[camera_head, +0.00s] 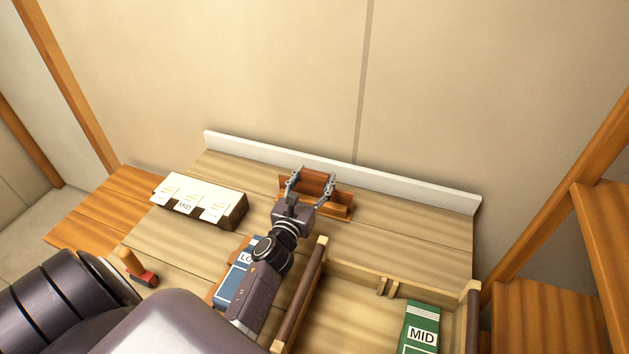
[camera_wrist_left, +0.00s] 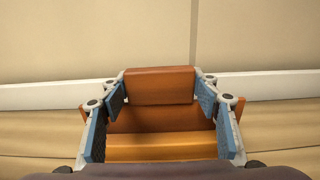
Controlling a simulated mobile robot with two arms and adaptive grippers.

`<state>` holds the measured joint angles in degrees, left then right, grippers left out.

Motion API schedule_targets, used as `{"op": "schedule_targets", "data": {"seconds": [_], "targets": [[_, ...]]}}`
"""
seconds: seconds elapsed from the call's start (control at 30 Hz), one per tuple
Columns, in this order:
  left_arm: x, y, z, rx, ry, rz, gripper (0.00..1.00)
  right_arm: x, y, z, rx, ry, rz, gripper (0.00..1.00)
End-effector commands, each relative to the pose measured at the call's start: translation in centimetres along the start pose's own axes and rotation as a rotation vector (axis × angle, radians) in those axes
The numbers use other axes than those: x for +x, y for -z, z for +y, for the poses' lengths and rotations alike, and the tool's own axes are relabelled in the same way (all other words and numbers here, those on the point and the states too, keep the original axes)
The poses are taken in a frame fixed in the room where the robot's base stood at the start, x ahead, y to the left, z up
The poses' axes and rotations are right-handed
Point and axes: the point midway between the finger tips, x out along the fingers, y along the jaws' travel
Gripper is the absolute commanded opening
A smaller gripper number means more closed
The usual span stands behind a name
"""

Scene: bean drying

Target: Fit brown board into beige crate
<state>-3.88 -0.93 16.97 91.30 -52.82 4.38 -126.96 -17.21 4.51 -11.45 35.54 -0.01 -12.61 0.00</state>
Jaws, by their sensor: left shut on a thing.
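The brown board (camera_head: 315,183) is upright near the back of the table, at a reddish-brown wooden stand (camera_head: 340,211). My left gripper (camera_head: 312,177) is shut on the board, with one finger at each side edge. In the left wrist view, the board (camera_wrist_left: 160,84) shows between the blue-padded fingers (camera_wrist_left: 160,95), with the stand (camera_wrist_left: 160,150) just below; I cannot tell whether they touch. The beige crate (camera_head: 350,269) is at lower right, open-topped, with a pair of small upright strips (camera_head: 387,287) on its back wall. My right gripper is not in view.
A green MID packet (camera_head: 420,325) is in the crate's right part. A blue packet (camera_head: 236,282) lies partly under my left arm. A card holder (camera_head: 200,199) and a red stamp (camera_head: 143,273) are at left. A white ledge (camera_head: 400,186) edges the table's back.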

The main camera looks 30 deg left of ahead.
Motion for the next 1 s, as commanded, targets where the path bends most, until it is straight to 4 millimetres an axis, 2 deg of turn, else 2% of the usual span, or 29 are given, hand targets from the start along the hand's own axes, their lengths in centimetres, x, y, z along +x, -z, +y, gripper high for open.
{"op": "schedule_targets", "data": {"seconds": [0.47, 0.5, 0.63, 1.0], "targets": [[0.03, 0.68, -0.02, 0.002, 0.001, -0.002, 0.26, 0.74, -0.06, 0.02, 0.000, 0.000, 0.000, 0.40], [0.02, 0.56, -0.02, 0.002, 0.001, -0.002, 0.60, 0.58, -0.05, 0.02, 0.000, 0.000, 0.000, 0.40], [0.02, 0.54, -0.01, 0.002, 0.001, -0.001, 0.74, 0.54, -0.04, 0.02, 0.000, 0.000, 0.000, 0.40], [0.03, 0.36, 0.03, -0.001, -0.001, 0.000, 0.74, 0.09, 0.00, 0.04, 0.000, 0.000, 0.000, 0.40]]}}
